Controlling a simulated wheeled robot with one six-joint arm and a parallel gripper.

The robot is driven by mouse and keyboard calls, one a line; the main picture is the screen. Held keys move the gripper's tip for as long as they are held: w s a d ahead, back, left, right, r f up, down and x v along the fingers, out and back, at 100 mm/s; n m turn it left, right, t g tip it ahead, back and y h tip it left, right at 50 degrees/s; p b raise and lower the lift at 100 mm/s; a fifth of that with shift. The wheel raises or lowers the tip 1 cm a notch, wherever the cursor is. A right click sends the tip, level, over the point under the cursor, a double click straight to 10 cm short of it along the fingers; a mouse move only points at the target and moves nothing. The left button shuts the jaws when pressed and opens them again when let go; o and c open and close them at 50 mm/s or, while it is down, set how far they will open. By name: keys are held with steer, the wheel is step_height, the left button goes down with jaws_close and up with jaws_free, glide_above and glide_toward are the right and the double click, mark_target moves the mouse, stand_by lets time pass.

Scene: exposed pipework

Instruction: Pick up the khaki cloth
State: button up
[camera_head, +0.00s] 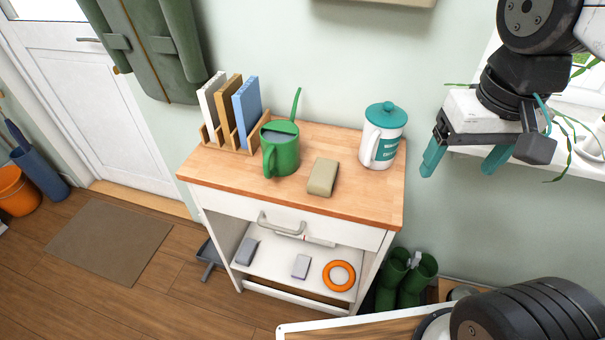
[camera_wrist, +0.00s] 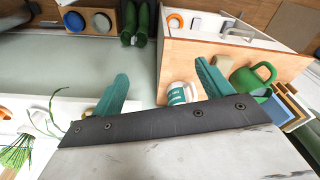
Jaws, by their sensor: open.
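The khaki cloth (camera_head: 322,176) is a small folded block lying on the wooden top of a white cabinet (camera_head: 290,188). It lies between a green watering can (camera_head: 281,150) on its left and a white canister with a teal lid (camera_head: 382,136) on its right. My gripper (camera_head: 464,160) is open and empty, with teal fingers pointing down. It is in the air to the right of the cabinet, well apart from the cloth.
A wooden rack with white, brown and blue boards (camera_head: 232,112) stands at the back left of the top. The lower shelf holds an orange ring (camera_head: 339,275) and two grey blocks. Green boots (camera_head: 405,277) stand right of the cabinet. A windowsill with a plant is behind my gripper.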

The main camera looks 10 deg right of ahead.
steer(key=w+a+f+m, duration=0.1)
steer(key=w+a+f, duration=0.15)
steer(key=w, duration=0.25)
steer(key=w+a+f+m, duration=0.1)
steer(key=w+a, duration=0.2)
steer(key=w, duration=0.2)
steer(key=m, duration=0.2)
glide_above(324, 172)
steer(key=f, duration=1)
steer(key=shift+s+a, duration=0.25)
steer(key=shift+a, duration=0.1)
steer(key=f, duration=0.7)
steer(key=shift+w+d+f, duration=0.35)
steer(key=shift+f, duration=0.05)
steer(key=c, duration=1.1)
steer(key=shift+r, duration=0.1)
